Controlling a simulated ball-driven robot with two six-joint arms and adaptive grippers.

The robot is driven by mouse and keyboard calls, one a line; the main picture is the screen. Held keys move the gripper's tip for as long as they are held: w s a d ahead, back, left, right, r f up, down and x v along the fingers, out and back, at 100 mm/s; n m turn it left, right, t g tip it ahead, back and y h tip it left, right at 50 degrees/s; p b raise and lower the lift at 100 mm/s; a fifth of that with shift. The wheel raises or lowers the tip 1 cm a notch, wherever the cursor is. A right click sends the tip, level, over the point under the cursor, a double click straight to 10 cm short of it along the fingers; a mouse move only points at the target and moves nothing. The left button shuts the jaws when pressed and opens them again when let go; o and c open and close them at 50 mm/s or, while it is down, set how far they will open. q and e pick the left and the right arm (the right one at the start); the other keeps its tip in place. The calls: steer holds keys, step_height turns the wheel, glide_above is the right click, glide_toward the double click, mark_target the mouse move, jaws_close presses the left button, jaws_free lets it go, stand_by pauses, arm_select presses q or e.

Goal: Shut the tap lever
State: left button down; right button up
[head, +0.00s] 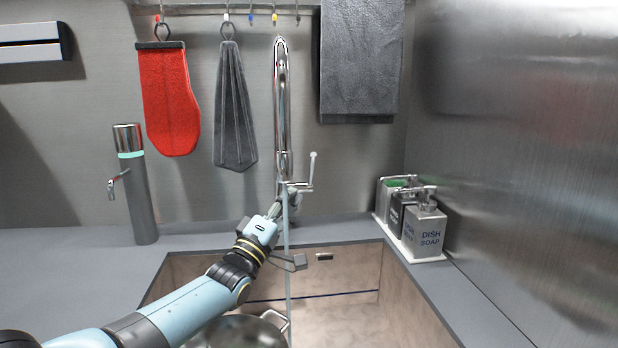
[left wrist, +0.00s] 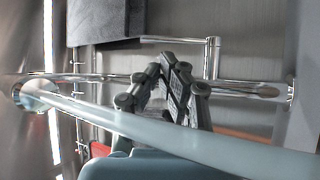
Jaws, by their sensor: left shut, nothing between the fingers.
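The chrome tap (head: 282,110) rises behind the sink, and its lever (head: 312,168) sticks out to the right of its lower part, with the handle pointing up. A pale stream of water (head: 288,270) falls from the spout into the sink. My left gripper (head: 288,192) is shut and empty, close to the tap's lower body and left of the lever handle. In the left wrist view the shut fingers (left wrist: 178,88) are near the sideways-looking tap; the lever (left wrist: 213,58) shows beside them. The stream crosses in front. I cannot tell whether the fingers touch the tap. My right gripper is not in view.
A metal pot (head: 235,333) sits in the sink (head: 400,300). Soap dispensers (head: 425,232) stand on the right counter. A red mitt (head: 170,100), a grey cloth (head: 234,110) and a dark towel (head: 360,65) hang behind. A grey cylindrical dispenser (head: 140,195) stands left.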

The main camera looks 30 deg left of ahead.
mark_target(311, 166)
arm_select(q)
steer(key=b+x, duration=0.2)
steer(key=x, duration=0.4)
steer(key=shift+w, duration=0.3)
steer(key=shift+x, duration=0.8)
steer(key=shift+r, duration=0.15)
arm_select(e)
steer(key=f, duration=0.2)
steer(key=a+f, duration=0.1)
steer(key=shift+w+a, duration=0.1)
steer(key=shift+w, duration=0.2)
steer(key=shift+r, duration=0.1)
arm_select(q)
steer(key=w+r+n+g+p, duration=0.1)
steer(key=p, duration=0.1)
steer(key=a+n+g+y+p, duration=0.1)
steer(key=p, duration=0.1)
steer(key=shift+w+a+r, duration=0.15)
steer(key=shift+w+r, duration=0.25)
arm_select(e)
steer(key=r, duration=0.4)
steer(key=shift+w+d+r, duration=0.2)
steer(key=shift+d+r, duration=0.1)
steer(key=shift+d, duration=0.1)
